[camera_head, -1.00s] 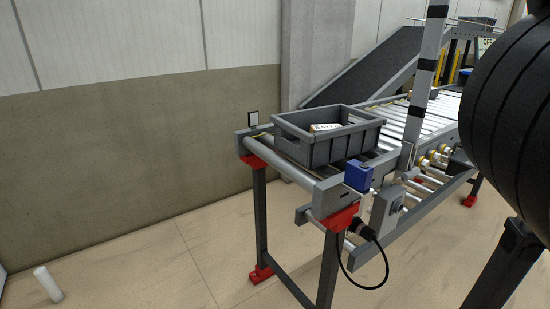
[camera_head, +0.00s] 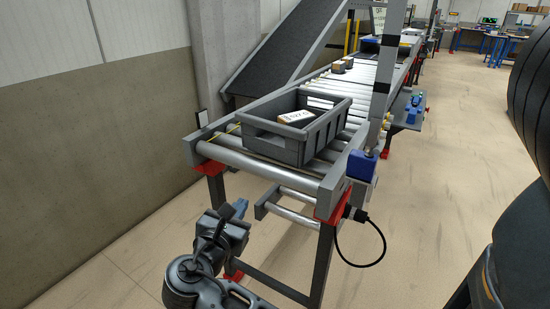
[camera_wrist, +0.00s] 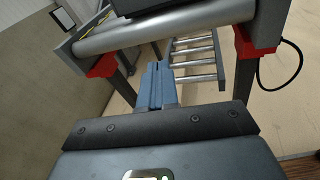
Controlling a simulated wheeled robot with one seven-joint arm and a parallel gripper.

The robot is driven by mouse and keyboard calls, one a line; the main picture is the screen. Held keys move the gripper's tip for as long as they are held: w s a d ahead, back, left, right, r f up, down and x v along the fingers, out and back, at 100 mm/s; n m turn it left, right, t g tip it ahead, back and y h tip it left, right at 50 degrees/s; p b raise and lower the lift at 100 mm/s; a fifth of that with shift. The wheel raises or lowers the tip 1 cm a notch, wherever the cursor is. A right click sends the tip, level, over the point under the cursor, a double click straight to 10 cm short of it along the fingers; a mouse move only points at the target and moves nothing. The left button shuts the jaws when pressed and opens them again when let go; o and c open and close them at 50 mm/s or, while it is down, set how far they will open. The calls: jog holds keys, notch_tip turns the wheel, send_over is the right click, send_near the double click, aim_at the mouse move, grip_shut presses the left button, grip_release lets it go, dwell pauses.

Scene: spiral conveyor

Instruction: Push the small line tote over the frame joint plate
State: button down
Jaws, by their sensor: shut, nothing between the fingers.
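The small grey line tote (camera_head: 272,144) sits upright on the roller conveyor near its front end, with a pale labelled box (camera_head: 294,117) inside. In the wrist view a dark edge above the end roller may be the tote's lower part. My gripper (camera_head: 238,207) is shut and empty, low in front of the conveyor's end, below roller level and apart from the tote. Its blue fingers also show in the wrist view (camera_wrist: 157,72), pointing toward the conveyor. I cannot make out the frame joint plate; it may be hidden under the tote.
The conveyor's end roller (camera_head: 262,169) and red leg brackets (camera_head: 331,203) are close to my gripper. A black cable hangs there. Behind the tote are rollers and small boxes (camera_head: 342,65).

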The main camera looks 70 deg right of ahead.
notch_tip(320, 180, up, 6)
jog(key=d+m+g, duration=0.1)
jog(key=g, duration=0.3)
send_near(281, 147)
jog(key=shift+g+h, duration=0.4)
jog(key=x, duration=0.4)
jog(key=f+x, duration=0.1)
jog(key=x, duration=0.1)
jog(key=shift+d+p, duration=0.4)
jog(key=shift+d, duration=0.2)
jog(key=p+x, duration=0.5)
jog(key=x, duration=1.6)
jog(key=shift+s+d, duration=0.1)
jog(key=shift+d, duration=0.25)
jog(key=shift+a+p, duration=0.15)
jog(key=shift+p, duration=0.15)
